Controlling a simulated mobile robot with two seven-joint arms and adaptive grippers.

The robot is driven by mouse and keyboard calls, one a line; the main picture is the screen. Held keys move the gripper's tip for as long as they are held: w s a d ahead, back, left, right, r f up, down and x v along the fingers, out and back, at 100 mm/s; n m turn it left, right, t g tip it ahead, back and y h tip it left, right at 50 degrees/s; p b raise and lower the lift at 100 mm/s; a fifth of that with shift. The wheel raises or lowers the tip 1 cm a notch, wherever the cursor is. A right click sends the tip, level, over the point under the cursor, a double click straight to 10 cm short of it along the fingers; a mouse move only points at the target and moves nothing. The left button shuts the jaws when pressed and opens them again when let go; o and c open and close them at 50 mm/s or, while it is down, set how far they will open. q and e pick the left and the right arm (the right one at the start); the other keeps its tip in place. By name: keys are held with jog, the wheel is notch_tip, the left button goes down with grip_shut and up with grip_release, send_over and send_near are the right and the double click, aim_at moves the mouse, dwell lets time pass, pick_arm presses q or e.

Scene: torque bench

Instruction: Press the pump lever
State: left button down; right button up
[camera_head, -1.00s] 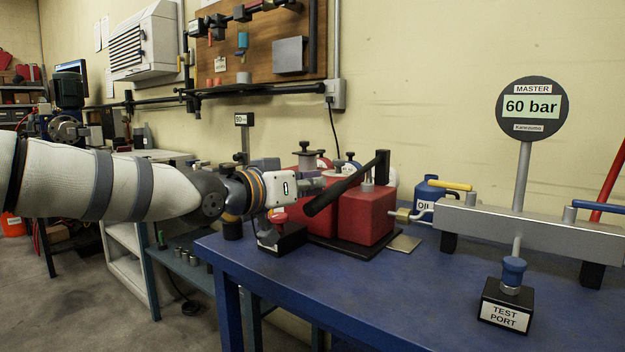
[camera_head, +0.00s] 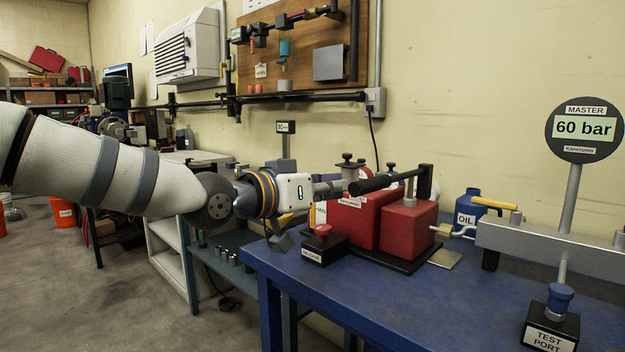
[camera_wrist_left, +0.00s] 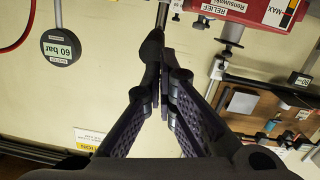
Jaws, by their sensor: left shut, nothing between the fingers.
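The red pump (camera_head: 408,225) stands on the blue bench. Its lever (camera_head: 378,182) is a black bar reaching left from an upright post, sloping slightly down towards its free end. My left gripper (camera_head: 335,186) is shut and empty, close to the lever's free end. In the left wrist view the shut fingertips (camera_wrist_left: 165,78) lie beside or in front of the dark lever grip (camera_wrist_left: 150,50); I cannot tell whether they touch. My right gripper is not in view.
A black block with a red knob (camera_head: 323,245) sits at the bench's front left corner. The master gauge (camera_head: 584,130) reads 60 bar. A blue oil bottle (camera_head: 468,207) and a grey manifold bar (camera_head: 540,243) stand right of the pump.

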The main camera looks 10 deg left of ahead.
pick_arm(q)
jog(key=v, duration=0.4)
jog(key=shift+s, duration=0.15)
dwell(2.8)
